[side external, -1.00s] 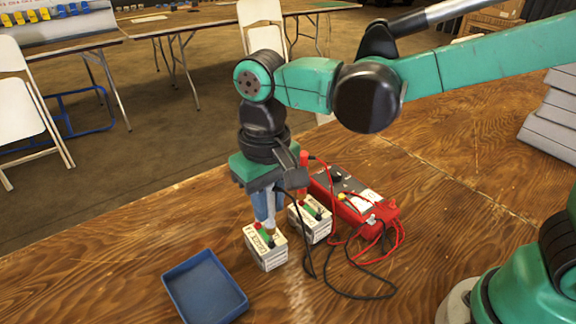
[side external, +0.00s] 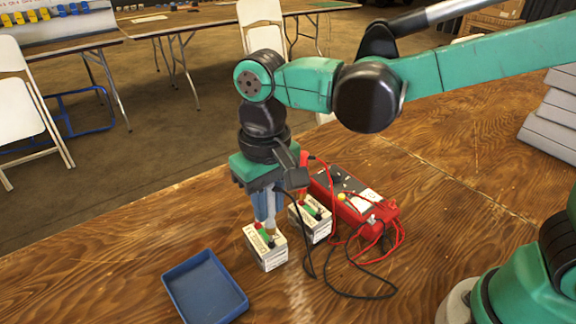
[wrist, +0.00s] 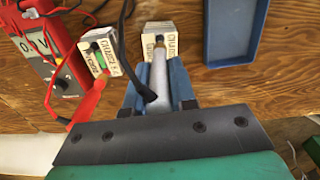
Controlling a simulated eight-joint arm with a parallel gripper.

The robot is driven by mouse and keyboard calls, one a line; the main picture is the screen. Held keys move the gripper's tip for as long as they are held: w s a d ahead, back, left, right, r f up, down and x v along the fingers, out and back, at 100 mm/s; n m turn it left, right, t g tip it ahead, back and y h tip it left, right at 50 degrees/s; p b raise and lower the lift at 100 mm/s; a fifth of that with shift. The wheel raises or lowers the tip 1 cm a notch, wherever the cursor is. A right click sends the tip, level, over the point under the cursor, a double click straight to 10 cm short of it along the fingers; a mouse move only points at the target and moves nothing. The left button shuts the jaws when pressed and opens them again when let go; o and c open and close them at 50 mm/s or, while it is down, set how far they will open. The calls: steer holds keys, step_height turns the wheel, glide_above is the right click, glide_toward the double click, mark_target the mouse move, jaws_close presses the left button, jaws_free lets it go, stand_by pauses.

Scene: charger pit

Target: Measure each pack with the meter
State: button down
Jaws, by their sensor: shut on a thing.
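A white pack (side external: 266,252) stands on the table with red, green and black parts on top. A second similar pack (side external: 314,224) stands just behind it, beside the red meter (side external: 356,196). My gripper (side external: 268,220) is over the front pack, its blue fingers shut on a grey probe (wrist: 160,76) with a brass-coloured tip and a black cable. The tip points down near the top of the front pack (wrist: 158,36); whether it touches is unclear. A red probe (side external: 303,168) stands near the second pack and the meter. The meter display (wrist: 40,44) is only partly legible.
An empty blue tray (side external: 172,284) lies on the wooden table left of the packs. Red and black leads (side external: 350,270) loop over the table in front of the meter. Grey blocks (side external: 552,112) are stacked at the right. Bare table lies behind the meter.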

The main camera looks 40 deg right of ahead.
steer(key=shift+f, duration=0.9)
stand_by(0.9)
steer(key=shift+c, duration=1.6)
jaws_free()
steer(key=shift+r, duration=3.75)
